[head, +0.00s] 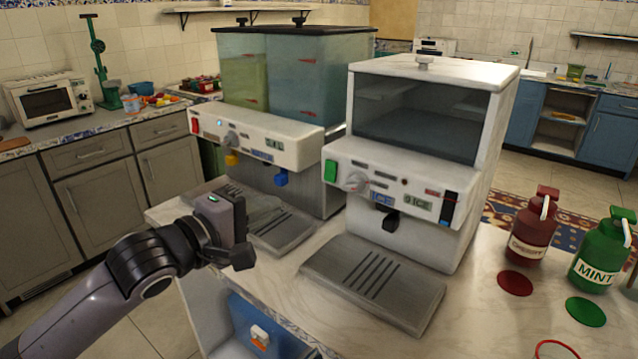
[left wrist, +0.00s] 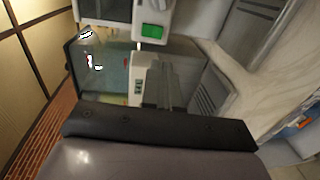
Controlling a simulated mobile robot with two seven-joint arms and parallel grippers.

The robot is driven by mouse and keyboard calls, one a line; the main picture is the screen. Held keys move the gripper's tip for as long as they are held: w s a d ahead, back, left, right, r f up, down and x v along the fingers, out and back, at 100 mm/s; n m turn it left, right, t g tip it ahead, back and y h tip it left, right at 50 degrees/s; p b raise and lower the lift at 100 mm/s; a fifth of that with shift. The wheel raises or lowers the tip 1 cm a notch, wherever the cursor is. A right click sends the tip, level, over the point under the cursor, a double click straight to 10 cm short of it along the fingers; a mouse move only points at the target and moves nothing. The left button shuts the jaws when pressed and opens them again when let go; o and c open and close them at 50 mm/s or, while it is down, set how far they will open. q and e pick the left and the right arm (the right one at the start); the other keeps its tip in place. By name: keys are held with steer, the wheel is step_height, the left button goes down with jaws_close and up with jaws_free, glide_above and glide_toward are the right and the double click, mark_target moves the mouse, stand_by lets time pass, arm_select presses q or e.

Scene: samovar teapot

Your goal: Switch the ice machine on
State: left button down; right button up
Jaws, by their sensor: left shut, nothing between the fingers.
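The ice machine (head: 440,85) is a white box with a dark window, standing on the marble counter. Its front panel carries a green switch (head: 331,171) at the left end, a grey knob (head: 355,181) and ICE labels. A black lever (head: 391,221) hangs below the panel, above a grey drip tray (head: 375,285). My left gripper (head: 243,258) is shut and empty, in front of the drink dispenser's tray, left of and lower than the green switch, apart from it. A green switch also shows at the top of the left wrist view (left wrist: 152,31). My right gripper is out of view.
A two-tank drink dispenser (head: 255,140) with a red switch (head: 195,125) stands left of the ice machine. A dark red bottle (head: 531,230) and a green MINT bottle (head: 597,255) stand at the right.

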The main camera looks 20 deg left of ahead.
mark_target(330, 179)
arm_select(q)
steer(key=p+x, duration=0.2)
steer(key=x, duration=1.2)
steer(key=shift+f+b, duration=0.2)
steer(key=shift+b, duration=0.1)
steer(key=shift+w+d+t+b, duration=0.1)
steer(key=shift+w+t+b, duration=0.05)
steer(key=shift+t+b, duration=0.15)
steer(key=shift+r, duration=0.2)
